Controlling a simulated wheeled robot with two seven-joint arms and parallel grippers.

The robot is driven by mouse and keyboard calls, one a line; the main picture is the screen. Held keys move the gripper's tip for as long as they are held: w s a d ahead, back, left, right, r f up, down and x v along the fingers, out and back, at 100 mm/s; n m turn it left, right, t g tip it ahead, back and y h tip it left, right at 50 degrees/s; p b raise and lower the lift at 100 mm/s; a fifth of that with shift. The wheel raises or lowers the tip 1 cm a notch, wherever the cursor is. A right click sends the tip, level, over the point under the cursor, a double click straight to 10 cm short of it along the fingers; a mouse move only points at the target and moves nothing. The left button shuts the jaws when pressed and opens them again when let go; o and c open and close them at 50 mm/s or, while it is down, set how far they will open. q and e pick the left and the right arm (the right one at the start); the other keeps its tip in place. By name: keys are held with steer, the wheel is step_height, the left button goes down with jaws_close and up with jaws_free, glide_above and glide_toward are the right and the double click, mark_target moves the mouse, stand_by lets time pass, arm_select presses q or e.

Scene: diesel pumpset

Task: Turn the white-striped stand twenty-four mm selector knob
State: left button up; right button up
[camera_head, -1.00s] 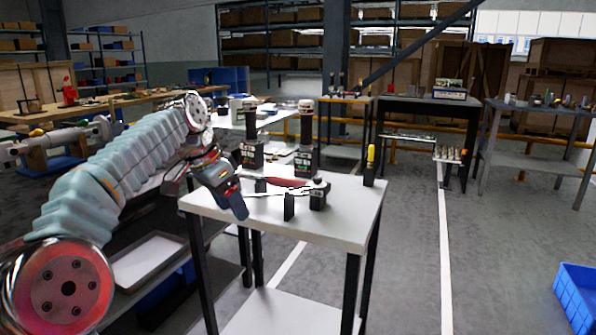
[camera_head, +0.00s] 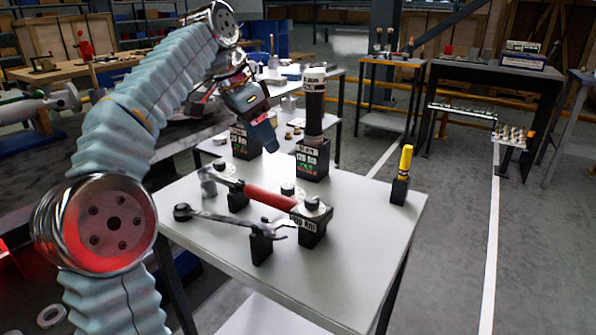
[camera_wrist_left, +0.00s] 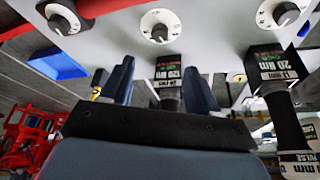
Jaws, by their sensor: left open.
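Two dark stands with printed label plates stand at the back of the white table. The right stand (camera_head: 312,160) holds a tall black tool with white bands; the left stand (camera_head: 241,142) is partly behind my gripper. Selector knobs with white dials sit before them: one knob (camera_head: 218,165) at left, another (camera_head: 288,189) near the wrench. The left wrist view shows a left knob (camera_wrist_left: 62,18), a middle knob (camera_wrist_left: 160,25) and a right knob (camera_wrist_left: 278,14). I cannot read which is twenty-four mm. My left gripper (camera_head: 268,145) is open between the stands, above the table, apart from the knobs.
A red-handled torque wrench (camera_head: 270,198) and a steel spanner (camera_head: 225,219) lie on small black holders in front. A yellow-handled tool (camera_head: 405,160) stands in a holder at the right edge. The table's front right is clear.

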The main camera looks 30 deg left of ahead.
mark_target(287, 186)
arm_select(q)
steer(key=b+x, duration=0.3)
steer(key=x, duration=0.9)
steer(key=shift+f+b, duration=0.2)
steer(key=shift+b, duration=0.1)
steer(key=shift+w+d+f, duration=0.2)
steer(key=shift+w+f, duration=0.1)
steer(key=shift+f, duration=0.3)
steer(key=c, duration=1)
steer(key=shift+c, duration=0.2)
